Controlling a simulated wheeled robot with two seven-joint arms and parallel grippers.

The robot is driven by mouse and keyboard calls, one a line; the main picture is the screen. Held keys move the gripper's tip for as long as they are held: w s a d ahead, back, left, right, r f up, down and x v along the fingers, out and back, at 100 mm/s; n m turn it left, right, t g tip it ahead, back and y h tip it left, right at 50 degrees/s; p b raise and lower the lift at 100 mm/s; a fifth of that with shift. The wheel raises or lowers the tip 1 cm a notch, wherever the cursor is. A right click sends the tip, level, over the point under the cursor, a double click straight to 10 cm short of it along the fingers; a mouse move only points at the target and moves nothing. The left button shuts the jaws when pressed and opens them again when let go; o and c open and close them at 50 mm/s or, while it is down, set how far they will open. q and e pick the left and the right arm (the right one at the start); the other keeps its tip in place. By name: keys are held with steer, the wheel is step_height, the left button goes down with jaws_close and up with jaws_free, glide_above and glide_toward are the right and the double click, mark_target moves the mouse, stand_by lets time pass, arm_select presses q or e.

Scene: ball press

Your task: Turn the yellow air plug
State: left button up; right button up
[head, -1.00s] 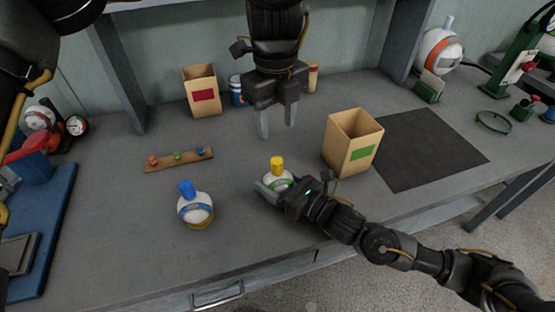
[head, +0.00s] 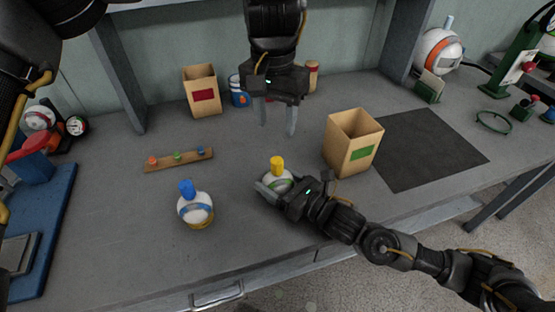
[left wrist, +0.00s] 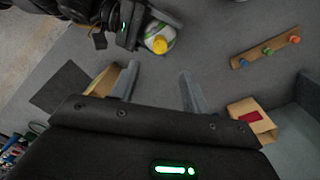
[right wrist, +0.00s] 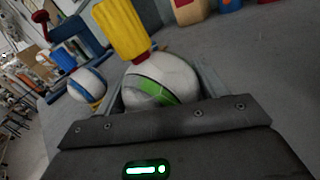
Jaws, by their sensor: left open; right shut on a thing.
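The yellow air plug (head: 277,163) stands upright on top of a white ball with a green stripe (head: 275,184). In the right wrist view the yellow plug (right wrist: 121,30) rises from the ball (right wrist: 165,80). My right gripper (head: 275,192) is shut on this ball, one finger on each side, low at the table. My left gripper (head: 276,120) is open and empty, pointing down, above and behind the ball. In the left wrist view the plug (left wrist: 159,46) lies beyond the open fingers (left wrist: 157,88), apart from them.
A second ball with a blue plug (head: 195,208) stands to the left. A wooden strip with small coloured pegs (head: 178,160) lies behind it. A box with a green label (head: 350,145) stands right of the held ball, and one with a red label (head: 201,90) stands at the back.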

mark_target(277, 160)
arm_select(q)
step_height(277, 160, down, 12)
steer(key=shift+s+d, duration=0.1)
stand_by(0.5)
steer(key=c, duration=1)
